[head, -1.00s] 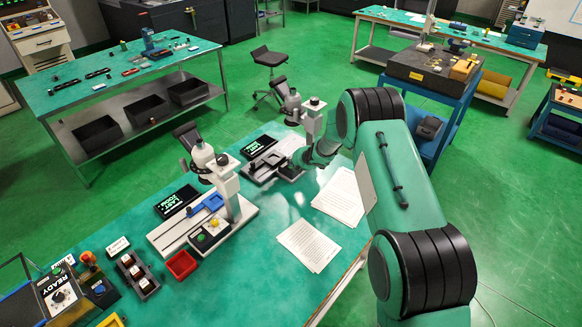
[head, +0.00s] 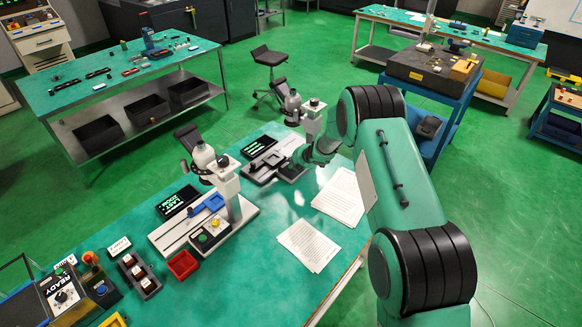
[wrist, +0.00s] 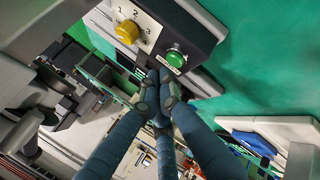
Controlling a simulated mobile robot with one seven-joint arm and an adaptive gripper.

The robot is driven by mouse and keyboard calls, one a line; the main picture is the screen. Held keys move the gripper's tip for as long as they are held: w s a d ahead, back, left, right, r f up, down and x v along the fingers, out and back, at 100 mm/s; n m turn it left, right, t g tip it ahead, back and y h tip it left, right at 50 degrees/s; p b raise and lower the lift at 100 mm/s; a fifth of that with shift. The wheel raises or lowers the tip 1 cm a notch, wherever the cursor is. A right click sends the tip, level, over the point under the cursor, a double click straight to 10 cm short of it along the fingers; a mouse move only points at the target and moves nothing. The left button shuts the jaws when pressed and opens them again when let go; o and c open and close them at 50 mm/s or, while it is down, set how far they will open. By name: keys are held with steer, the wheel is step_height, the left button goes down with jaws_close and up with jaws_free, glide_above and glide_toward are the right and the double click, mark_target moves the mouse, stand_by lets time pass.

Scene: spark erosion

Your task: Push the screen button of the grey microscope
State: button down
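Two similar microscopes stand on the green table in the head view. The farther, greyer one (head: 291,104) is by my gripper (head: 305,158); the nearer, paler one (head: 207,162) is to the left. In the wrist view a dark control box (wrist: 165,22) carries a green button (wrist: 174,58) and a yellow knob (wrist: 127,32) marked with numbers. My gripper (wrist: 161,88) has its fingertips together, empty, just below the green button in the picture. I cannot tell whether they touch it. In the head view my arm hides much of the farther control box.
A dark screen (head: 258,147) lies beside the farther microscope, another (head: 178,201) beside the nearer one. The nearer one has its own control box (head: 209,235). Paper sheets (head: 309,245) lie to the front. A red tray (head: 183,264) is at the left. Bare table lies between.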

steer(key=shift+r+p, duration=2.55)
steer(key=shift+r, duration=0.45)
